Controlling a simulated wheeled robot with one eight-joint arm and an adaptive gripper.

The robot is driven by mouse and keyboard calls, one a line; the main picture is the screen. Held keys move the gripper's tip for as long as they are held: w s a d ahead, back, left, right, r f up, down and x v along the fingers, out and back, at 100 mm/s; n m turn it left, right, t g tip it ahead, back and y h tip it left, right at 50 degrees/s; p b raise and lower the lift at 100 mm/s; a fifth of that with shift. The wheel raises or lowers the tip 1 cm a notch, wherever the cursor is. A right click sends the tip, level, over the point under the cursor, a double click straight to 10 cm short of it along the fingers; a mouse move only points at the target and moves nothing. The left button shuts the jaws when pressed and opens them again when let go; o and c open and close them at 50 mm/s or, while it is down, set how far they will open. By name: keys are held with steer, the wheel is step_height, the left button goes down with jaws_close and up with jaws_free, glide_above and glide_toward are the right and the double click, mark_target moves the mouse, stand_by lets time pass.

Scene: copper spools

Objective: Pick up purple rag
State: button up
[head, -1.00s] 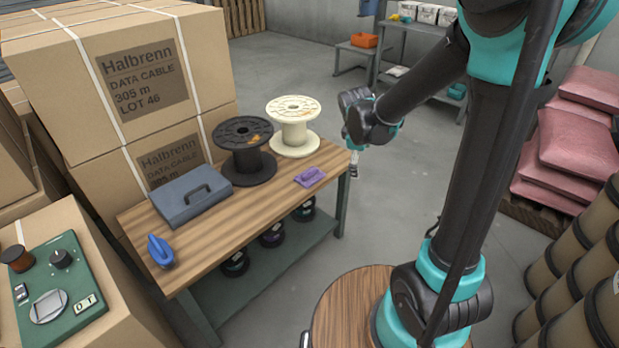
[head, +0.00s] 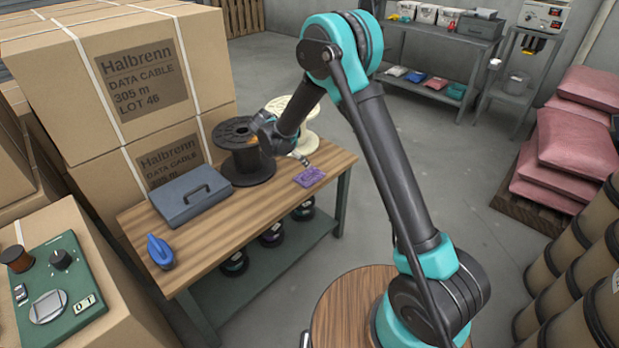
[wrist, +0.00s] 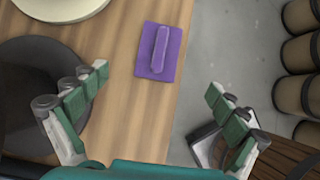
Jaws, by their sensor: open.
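The purple rag (head: 310,177) lies flat on the wooden table (head: 240,214) near its right end. In the wrist view the rag (wrist: 170,66) is a small purple rectangle with a raised fold along its middle. My gripper (head: 303,159) is above the table, just behind and above the rag in the head view. In the wrist view my gripper (wrist: 157,88) has its two green-padded fingers wide apart and nothing between them. The rag shows ahead of the gap between the fingertips, with no contact visible.
A black spool (head: 238,167) and a cream spool (head: 305,118) stand by the rag, the cream one partly hidden by my arm. A grey-blue case (head: 187,204) and a blue object (head: 160,252) sit further left. The table's right edge is close to the rag.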

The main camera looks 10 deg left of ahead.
mark_target(309, 172)
steer(key=x, duration=1.4)
steer(key=shift+d, duration=0.1)
steer(key=shift+c, duration=0.6)
steer(key=c, duration=1.1)
steer(key=shift+r, duration=0.1)
step_height(309, 172, up, 20)
steer(key=shift+f, duration=0.1)
